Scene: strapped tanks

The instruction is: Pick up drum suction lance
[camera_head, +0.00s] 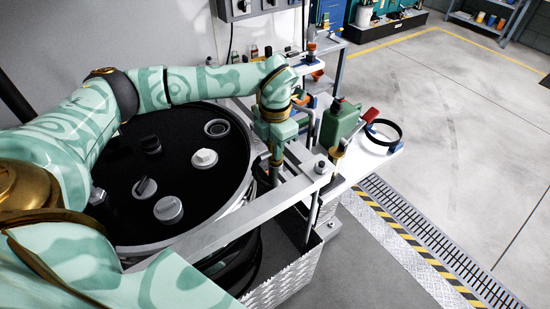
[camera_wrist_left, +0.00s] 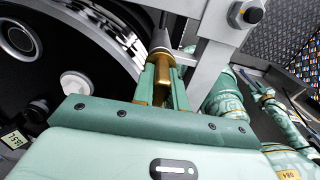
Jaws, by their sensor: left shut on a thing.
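My left gripper (camera_head: 276,165) reaches over the right rim of a large black drum (camera_head: 165,178), beside a grey metal frame. In the left wrist view the fingers of my left gripper (camera_wrist_left: 163,92) are shut around a brass and grey upright tube, which seems to be the drum suction lance (camera_wrist_left: 160,62). Its upper end shows between and beyond the fingers. In the head view the lance (camera_head: 275,178) shows only as a short piece under the fingers, and its lower part is hidden.
Several caps, one of them white (camera_head: 204,158), stand on the drum lid. A grey rail (camera_head: 225,228) crosses in front. A green canister (camera_head: 341,122) and a black ring (camera_head: 383,132) are on the white shelf at right.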

